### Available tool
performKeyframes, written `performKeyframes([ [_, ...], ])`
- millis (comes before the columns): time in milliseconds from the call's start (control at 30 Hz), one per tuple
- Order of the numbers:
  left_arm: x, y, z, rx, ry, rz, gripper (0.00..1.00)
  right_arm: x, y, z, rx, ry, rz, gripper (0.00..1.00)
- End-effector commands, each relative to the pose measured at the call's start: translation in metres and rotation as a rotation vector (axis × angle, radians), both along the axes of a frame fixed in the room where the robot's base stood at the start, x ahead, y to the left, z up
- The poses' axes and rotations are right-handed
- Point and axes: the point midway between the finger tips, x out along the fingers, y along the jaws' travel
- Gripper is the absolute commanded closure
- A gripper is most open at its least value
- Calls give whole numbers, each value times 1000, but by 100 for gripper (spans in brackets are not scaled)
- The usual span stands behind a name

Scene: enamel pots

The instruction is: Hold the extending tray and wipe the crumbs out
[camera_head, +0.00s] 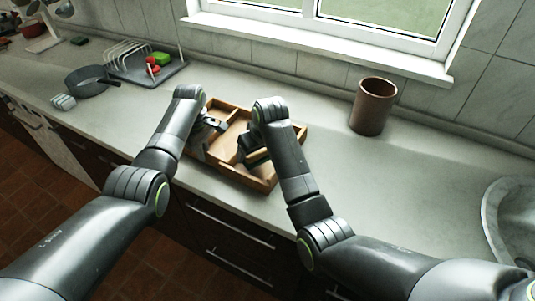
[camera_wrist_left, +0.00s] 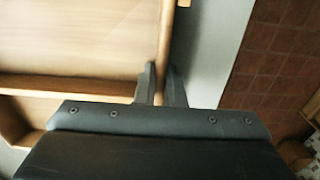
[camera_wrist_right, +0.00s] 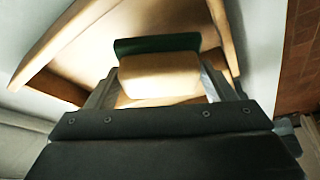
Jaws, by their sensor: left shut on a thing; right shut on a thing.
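The wooden tray (camera_head: 242,177), with raised walls and dividers, lies on the counter near its front edge. My left gripper (camera_head: 213,127) is at the tray's left side, largely hidden by its arm. In the left wrist view its fingers (camera_wrist_left: 160,82) are shut on the tray's wall (camera_wrist_left: 167,38). My right gripper (camera_wrist_right: 158,86) is shut on a pale wooden block with a dark green strip, seemingly a brush (camera_wrist_right: 160,75). The brush (camera_head: 258,155) is inside the tray's right part, low over the floor; I cannot tell whether it touches. I cannot make out crumbs.
A brown cylindrical pot (camera_head: 373,106) stands behind and right of the tray. A dish rack (camera_head: 128,58), a grey pan (camera_head: 87,82) and a red and green item are at the back left. A sink (camera_head: 510,222) is at the far right. The counter (camera_head: 400,180) between tray and sink is clear.

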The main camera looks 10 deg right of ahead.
Motion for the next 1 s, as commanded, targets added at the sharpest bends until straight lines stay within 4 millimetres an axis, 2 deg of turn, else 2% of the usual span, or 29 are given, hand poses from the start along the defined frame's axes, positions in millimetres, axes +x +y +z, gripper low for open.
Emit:
performKeyframes([
  [33, 0, 0, 0, 0, -1, 0, 100, 1, 0, 8, 0, -5, 0, 42],
  [700, 0, 0, 0, 1, -1, 0, 100, 1, 0, 89, 0, -5, 0, 42],
  [833, 0, 0, 0, 1, -1, 0, 100, 1, 0, 98, -1, -4, 0, 42],
  [1000, 0, 0, 0, 1, -1, 0, 100, 1, 0, 101, 0, -2, 0, 42],
])
